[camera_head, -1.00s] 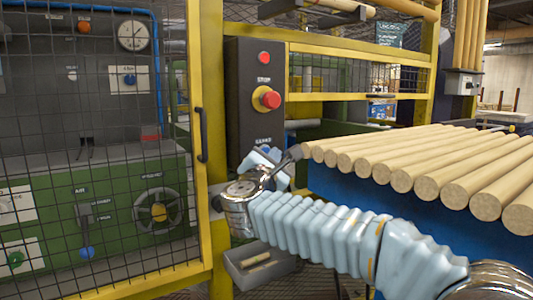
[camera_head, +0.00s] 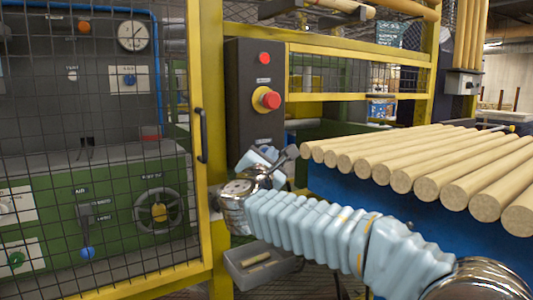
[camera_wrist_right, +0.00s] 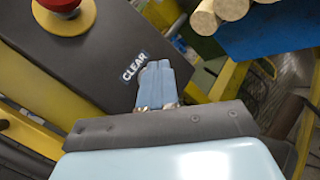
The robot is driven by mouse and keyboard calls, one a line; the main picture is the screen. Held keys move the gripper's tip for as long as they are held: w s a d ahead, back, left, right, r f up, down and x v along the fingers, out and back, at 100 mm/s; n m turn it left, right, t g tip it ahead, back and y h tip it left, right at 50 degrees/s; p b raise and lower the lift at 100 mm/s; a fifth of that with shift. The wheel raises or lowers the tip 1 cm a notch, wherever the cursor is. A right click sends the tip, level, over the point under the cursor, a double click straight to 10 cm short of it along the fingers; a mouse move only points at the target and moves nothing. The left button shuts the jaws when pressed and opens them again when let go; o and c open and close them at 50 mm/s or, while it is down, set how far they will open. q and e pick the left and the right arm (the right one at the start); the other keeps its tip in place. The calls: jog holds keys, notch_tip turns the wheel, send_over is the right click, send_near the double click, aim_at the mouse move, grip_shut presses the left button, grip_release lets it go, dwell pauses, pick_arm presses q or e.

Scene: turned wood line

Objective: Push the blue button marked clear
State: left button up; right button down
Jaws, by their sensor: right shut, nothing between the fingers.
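In the right wrist view the CLEAR label (camera_wrist_right: 133,66) shows beside my fingers. The blue button is not clearly seen; my fingers cover the area next to the label. My right gripper (camera_head: 268,153) is at the lower end of the box, its fingers toward the face. In the wrist view the right gripper's fingers (camera_wrist_right: 155,72) are together and empty. I cannot tell whether they touch the button. My left gripper is out of view.
A red mushroom button (camera_head: 267,98) on a yellow base and a smaller red button (camera_head: 264,58) sit higher on the box. Wooden rods (camera_head: 430,170) lie on a blue support close right of the gripper. A mesh door (camera_head: 100,150) is at left, a grey bin (camera_head: 258,266) below.

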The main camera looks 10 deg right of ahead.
jog(key=shift+w, duration=0.2)
jog(key=shift+s, duration=0.1)
dwell(0.4)
jog(key=shift+s+d+b, duration=0.2)
jog(key=shift+s+b, duration=0.25)
jog(key=shift+s, duration=0.2)
jog(key=shift+s, duration=0.1)
jog(key=shift+s+d+b, duration=0.3)
jog(key=shift+s+b, duration=0.15)
jog(key=shift+s, duration=0.3)
jog(key=shift+s+d+b, duration=0.25)
jog(key=shift+s+b, duration=0.15)
jog(key=shift+s, duration=0.4)
jog(key=shift+s+d+b, duration=0.3)
jog(key=shift+s+b, duration=0.15)
jog(key=shift+s, duration=0.3)
